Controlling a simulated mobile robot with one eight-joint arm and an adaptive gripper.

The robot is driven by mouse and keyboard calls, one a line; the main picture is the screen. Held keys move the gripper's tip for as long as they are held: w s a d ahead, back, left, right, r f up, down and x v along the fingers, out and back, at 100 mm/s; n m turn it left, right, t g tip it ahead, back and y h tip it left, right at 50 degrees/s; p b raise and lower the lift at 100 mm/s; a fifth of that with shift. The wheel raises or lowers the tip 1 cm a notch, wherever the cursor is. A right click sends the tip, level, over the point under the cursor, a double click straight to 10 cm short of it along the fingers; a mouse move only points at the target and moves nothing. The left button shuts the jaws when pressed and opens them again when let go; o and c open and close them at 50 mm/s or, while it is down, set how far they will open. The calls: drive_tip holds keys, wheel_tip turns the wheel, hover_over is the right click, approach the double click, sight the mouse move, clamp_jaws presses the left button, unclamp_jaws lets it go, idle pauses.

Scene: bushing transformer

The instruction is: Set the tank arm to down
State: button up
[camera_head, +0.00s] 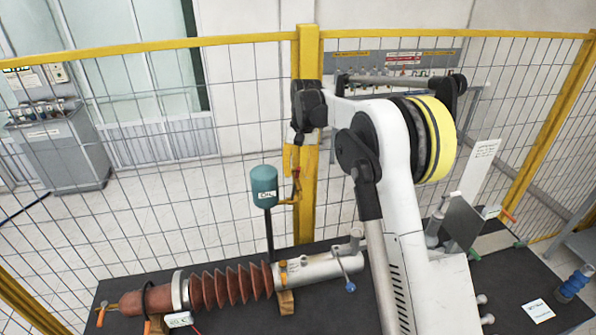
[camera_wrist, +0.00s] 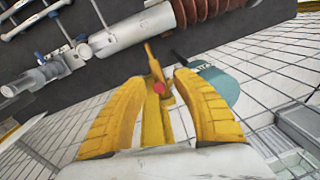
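The tank arm (camera_head: 297,182) is a small orange-yellow lever right of the tank and looks roughly upright. In the wrist view the lever (camera_wrist: 153,66) has a red end between my fingers. My gripper (camera_head: 295,158) points down above the lever, in front of the yellow fence post. In the wrist view its yellow fingers (camera_wrist: 160,78) are apart. I cannot tell whether they touch the lever.
A brown ribbed bushing (camera_head: 230,286) with a silver metal end (camera_head: 320,267) lies on the dark bench (camera_head: 250,325), below the tank. A yellow mesh fence (camera_head: 307,215) runs behind. A blue spool (camera_head: 575,283) and a white card (camera_head: 537,310) lie at the right.

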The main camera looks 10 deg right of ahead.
clamp_jaws()
drive_tip(key=s+f+t+b, duration=0.6)
drive_tip(key=f+b, duration=0.4)
drive_tip(key=b, duration=0.4)
drive_tip(key=s+f+t+b, duration=0.6)
drive_tip(key=f+b, duration=0.4)
drive_tip(key=b, duration=0.4)
drive_tip(key=shift+s+n+t+b, duration=0.3)
drive_tip(key=shift+s+t, duration=0.1)
drive_tip(key=shift+s, duration=0.2)
